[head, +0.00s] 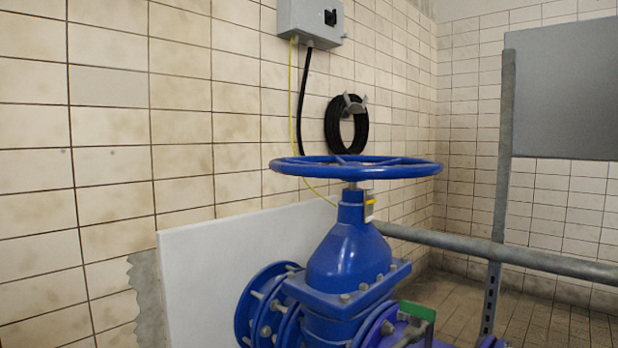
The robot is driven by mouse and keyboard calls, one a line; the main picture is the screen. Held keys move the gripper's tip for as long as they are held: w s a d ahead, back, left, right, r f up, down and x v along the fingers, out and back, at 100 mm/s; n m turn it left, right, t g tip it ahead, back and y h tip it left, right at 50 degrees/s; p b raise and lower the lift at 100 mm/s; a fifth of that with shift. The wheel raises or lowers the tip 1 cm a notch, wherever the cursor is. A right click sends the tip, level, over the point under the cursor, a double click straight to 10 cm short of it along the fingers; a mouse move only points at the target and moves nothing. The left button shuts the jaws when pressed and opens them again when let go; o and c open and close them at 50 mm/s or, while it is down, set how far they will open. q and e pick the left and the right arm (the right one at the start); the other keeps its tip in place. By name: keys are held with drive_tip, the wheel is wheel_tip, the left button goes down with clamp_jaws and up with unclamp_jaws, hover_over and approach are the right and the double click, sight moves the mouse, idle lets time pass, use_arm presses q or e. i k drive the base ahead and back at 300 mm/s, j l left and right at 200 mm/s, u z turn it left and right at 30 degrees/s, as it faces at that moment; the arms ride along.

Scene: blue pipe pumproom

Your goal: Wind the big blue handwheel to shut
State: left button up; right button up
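The big blue handwheel (355,168) lies level on top of the blue valve body (348,250), right of the middle of the head view. Its rim and spokes show nearly edge-on, and nothing touches it. How far the valve is open or shut cannot be told from this view. Neither of my grippers is in view.
A galvanised rail (500,250) runs from behind the valve to the right, beside an upright post (500,190). A white panel (235,270) stands behind the valve at the tiled wall. A grey box (312,20) and a black cable coil (346,125) hang above.

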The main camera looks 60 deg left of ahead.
sight(353, 169)
drive_tip(key=j+u, duration=0.25)
drive_tip(key=u, duration=0.2)
drive_tip(key=k+j+u, duration=0.1)
drive_tip(key=j+u, duration=0.2)
drive_tip(key=u, duration=0.2)
drive_tip(key=j+u, duration=0.25)
drive_tip(key=u, duration=0.2)
